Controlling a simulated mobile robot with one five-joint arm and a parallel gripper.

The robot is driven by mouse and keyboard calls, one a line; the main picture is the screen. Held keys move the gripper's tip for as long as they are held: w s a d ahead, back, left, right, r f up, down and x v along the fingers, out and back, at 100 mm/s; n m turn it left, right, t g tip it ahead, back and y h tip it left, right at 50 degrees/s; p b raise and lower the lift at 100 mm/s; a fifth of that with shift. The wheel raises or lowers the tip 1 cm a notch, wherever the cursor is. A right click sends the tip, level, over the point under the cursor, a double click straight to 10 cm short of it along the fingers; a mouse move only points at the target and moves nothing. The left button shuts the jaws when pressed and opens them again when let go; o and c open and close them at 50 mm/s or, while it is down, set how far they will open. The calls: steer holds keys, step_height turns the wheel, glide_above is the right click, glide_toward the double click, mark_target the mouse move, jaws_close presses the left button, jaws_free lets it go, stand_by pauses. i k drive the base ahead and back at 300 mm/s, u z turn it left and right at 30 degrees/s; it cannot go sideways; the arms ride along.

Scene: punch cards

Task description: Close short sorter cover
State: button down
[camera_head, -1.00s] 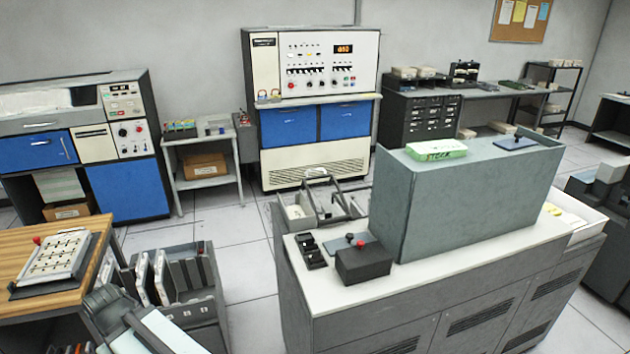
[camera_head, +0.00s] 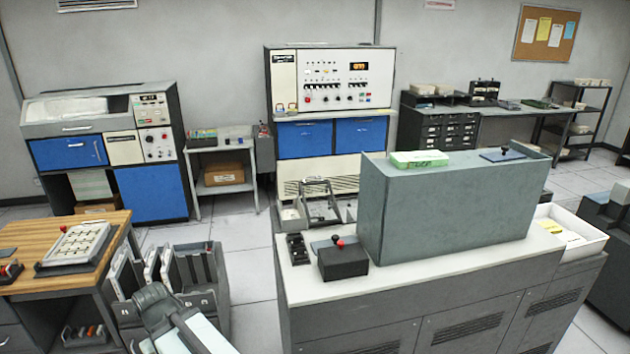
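A long grey machine (camera_head: 380,325) with a white top stands at the front right, possibly the sorter. A tall grey housing (camera_head: 440,215) rises from its top. A small dark box (camera_head: 343,263) with a red knob behind it sits at the left end of that top, beside a flat dark plate. I cannot tell which part is the short cover, or whether it is open. A grey, rounded end of my arm (camera_head: 155,302) shows at the lower left, apart from the machine. My gripper's fingers cannot be made out there.
A grey rack of upright trays (camera_head: 190,265) stands close by my arm. A wooden desk (camera_head: 30,232) is at the left. A white tray (camera_head: 575,243) hangs at the machine's right end. Open tile floor (camera_head: 250,290) lies between rack and machine.

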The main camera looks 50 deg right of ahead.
mark_target(322, 223)
steer(key=i, duration=0.85)
steer(key=u, duration=0.3)
steer(key=k, duration=0.6)
steer(key=z, duration=0.35)
steer(key=i, duration=0.6)
steer(key=u, duration=0.1)
